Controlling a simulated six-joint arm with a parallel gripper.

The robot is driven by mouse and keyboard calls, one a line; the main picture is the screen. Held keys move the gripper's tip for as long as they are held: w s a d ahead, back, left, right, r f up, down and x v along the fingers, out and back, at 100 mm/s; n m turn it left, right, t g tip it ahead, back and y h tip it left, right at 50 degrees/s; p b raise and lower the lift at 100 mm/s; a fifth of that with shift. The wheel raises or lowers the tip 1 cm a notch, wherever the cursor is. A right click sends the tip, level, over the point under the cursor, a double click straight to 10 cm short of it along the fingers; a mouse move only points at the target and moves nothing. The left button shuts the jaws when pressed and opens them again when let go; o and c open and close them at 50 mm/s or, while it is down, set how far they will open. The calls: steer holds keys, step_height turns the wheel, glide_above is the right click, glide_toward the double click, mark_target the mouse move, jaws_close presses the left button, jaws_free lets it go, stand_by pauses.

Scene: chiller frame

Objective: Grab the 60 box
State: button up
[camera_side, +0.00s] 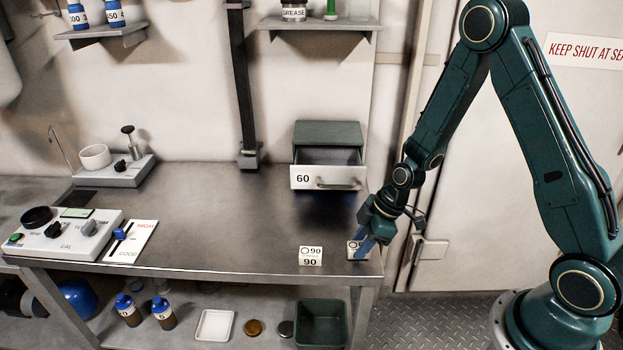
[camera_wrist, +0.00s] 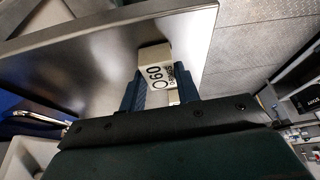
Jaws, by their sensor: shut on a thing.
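The 60 box (camera_wrist: 155,58) is a small white box with a tan top, marked "60" and a ring sign in the wrist view. It sits between the two blue fingers of my gripper (camera_wrist: 160,95), which is shut on it. In the side view my gripper (camera_side: 366,246) is low at the right front corner of the bench, and the box (camera_side: 352,246) is partly hidden behind the fingers. I cannot tell whether the box touches the bench top.
A white box marked "90" (camera_side: 311,256) stands just left of my gripper on the bench (camera_side: 220,225). A drawer marked "60" (camera_side: 328,177) is open at the back right. Test instruments (camera_side: 68,237) stand at the left. The middle of the bench is clear.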

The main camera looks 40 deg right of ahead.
step_height(320, 180, up, 20)
stand_by(0.8)
steer(key=shift+f, duration=0.1)
stand_by(0.4)
